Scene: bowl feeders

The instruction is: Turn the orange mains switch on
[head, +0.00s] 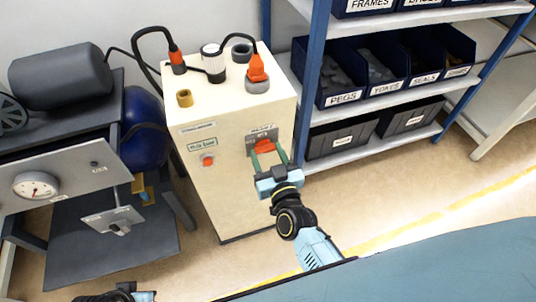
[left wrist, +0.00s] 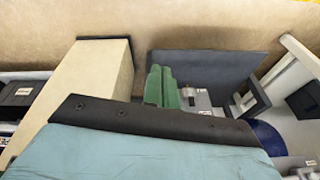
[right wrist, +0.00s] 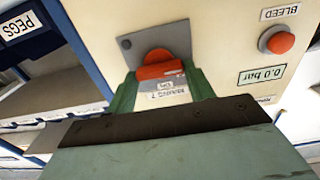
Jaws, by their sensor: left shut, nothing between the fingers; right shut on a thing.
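The orange mains switch (head: 264,146) is a rotary knob on a grey plate on the front of the cream cabinet (head: 225,192). In the right wrist view the switch (right wrist: 157,66) shows its orange grip bar between my green fingers. My right gripper (head: 268,157) reaches it from the front and is shut on it, one finger on each side. Labels under the knob are partly hidden, so I cannot tell the switch's setting. My left gripper (left wrist: 162,88) is shut and empty, well away from the switch; only part of it shows at the head view's bottom left.
A red BLEED button (right wrist: 280,40) and a "0.0 bar" display (right wrist: 262,75) are beside the switch. Hoses and fittings stand on the cabinet top. A shelf rack with blue bins (head: 338,95) is close on the right. A grey bench with a gauge (head: 36,185) is on the left.

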